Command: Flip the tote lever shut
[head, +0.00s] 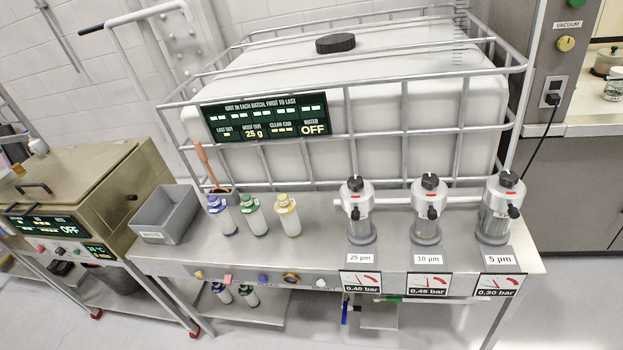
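The tote (400,115) is a large white tank in a grey metal cage behind the steel bench, with a black round cap (335,43) on top. No lever is clearly seen on the tote's visible face, and its lower part is hidden behind the bench. A blue handle (344,313) hangs upright below the bench's front edge. A thin green handle (390,300) lies level just right of it. I cannot tell which handle belongs to the tote. My gripper is not in view.
The bench (310,235) carries a grey bin (166,213), several capped bottles and three filter housings, the middle one (428,210) marked 10 µm. Gauges hang along its front edge. A steel tank unit (75,190) stands left. Floor shows at lower right.

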